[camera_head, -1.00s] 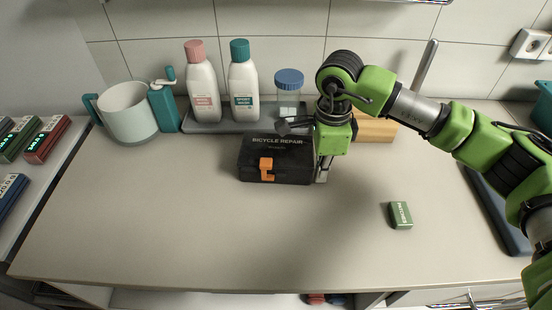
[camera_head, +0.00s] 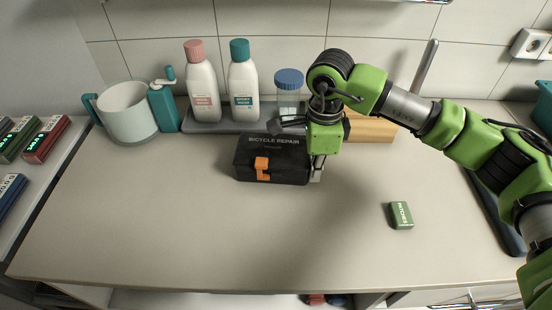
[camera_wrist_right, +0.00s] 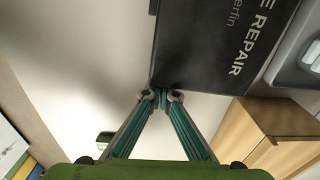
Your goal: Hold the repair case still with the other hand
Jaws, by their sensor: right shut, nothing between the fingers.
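The black repair case (camera_head: 285,172), lettered "BICYCLE REPAIR" and closed with an orange latch (camera_head: 262,168), stands on the counter in front of the bottle tray. My right gripper (camera_head: 316,175) points down beside the case's right end. In the right wrist view its fingertips (camera_wrist_right: 160,97) are together with nothing between them, at the edge of the case (camera_wrist_right: 215,45); they seem to touch its side. The case is beside the fingers, not gripped. My left gripper is not in view.
A small green patches box (camera_head: 401,216) lies to the right. Behind stand two bottles (camera_head: 243,90) and a blue-lidded jar (camera_head: 289,88) on a grey tray (camera_head: 200,127), with a wooden block (camera_head: 370,127) beside. A white container (camera_head: 128,112) stands left. The counter's front is clear.

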